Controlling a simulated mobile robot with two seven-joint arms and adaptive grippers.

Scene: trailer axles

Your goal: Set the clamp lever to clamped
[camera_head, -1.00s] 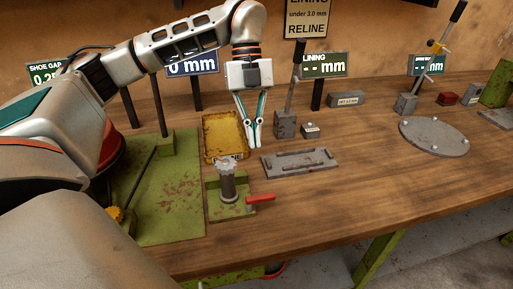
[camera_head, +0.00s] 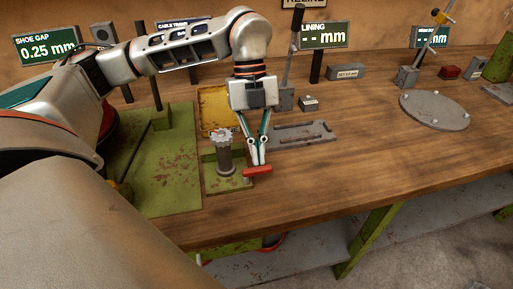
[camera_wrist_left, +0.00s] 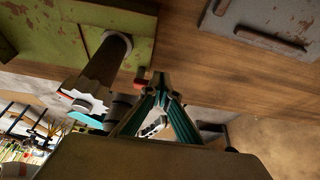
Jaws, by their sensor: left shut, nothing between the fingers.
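The clamp lever has a red handle (camera_head: 257,171) that sticks out to the right from the small green base plate (camera_head: 215,186). A grey toothed post (camera_head: 224,155) stands upright on that plate. My left gripper (camera_head: 258,163) is shut with its fingertips just above or at the red handle; I cannot tell whether they touch. In the left wrist view the shut fingers (camera_wrist_left: 161,80) point toward the red handle end (camera_wrist_left: 141,73), which is partly hidden, beside the post (camera_wrist_left: 103,62). My right gripper is not in view.
A yellow tray (camera_head: 213,100) stands behind the post. A grey slotted plate (camera_head: 305,135) lies to the right, and a round grey disc (camera_head: 434,110) farther right. A large green plate (camera_head: 165,180) lies left. The wood right of the lever is clear.

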